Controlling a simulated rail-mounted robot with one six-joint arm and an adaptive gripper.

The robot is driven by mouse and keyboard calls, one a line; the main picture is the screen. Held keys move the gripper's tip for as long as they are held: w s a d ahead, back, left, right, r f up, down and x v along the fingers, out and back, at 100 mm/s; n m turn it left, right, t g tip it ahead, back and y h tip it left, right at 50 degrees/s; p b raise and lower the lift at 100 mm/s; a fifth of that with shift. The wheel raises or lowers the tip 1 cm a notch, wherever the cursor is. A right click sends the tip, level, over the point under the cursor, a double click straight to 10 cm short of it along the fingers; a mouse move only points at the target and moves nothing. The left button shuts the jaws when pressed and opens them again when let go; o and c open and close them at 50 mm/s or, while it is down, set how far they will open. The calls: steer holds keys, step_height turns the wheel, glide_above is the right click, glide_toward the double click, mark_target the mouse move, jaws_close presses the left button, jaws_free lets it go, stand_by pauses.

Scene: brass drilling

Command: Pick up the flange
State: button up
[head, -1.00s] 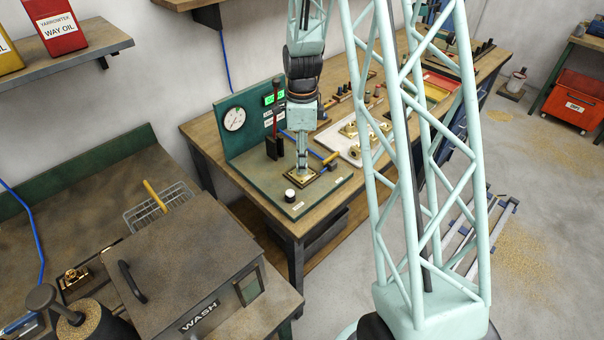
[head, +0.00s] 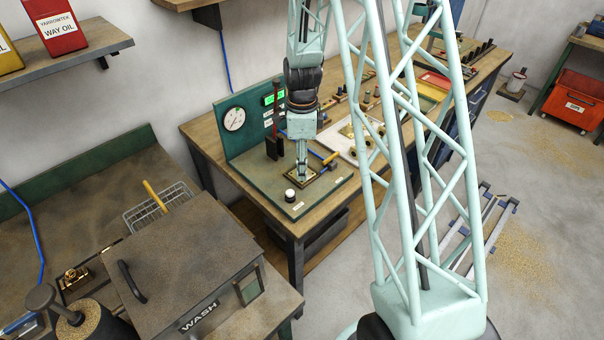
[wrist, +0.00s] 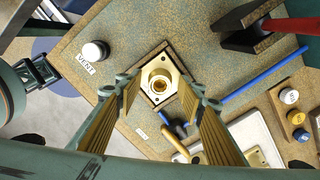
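The brass flange (wrist: 159,84) sits in a dark-edged square nest on the green test board, its round hub and bore facing up in the wrist view. My gripper (wrist: 161,93) is open, with one ribbed finger on each side of the flange in that view. No contact between fingers and flange is visible. In the head view my gripper (head: 302,178) points down over the nest (head: 322,184), and hides most of the flange there.
The green board (head: 268,194) carries a dial gauge (head: 234,118), a white VENT button (head: 290,195) and a yellow-handled lever (head: 331,158). A dark block with a red handle (head: 274,147) stands behind. More brass parts lie on a white tray (head: 338,145) to the right.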

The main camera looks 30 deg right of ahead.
jaws_close()
steer(key=shift+r, duration=0.15)
steer(key=shift+r, duration=1.65)
steer(key=s+d+r, duration=0.1)
steer(key=s+d, duration=0.2)
steer(key=s, duration=1.2)
steer(key=shift+s+r+b, duration=0.2)
steer(key=shift+s+b, duration=0.1)
steer(key=shift+s, duration=0.05)
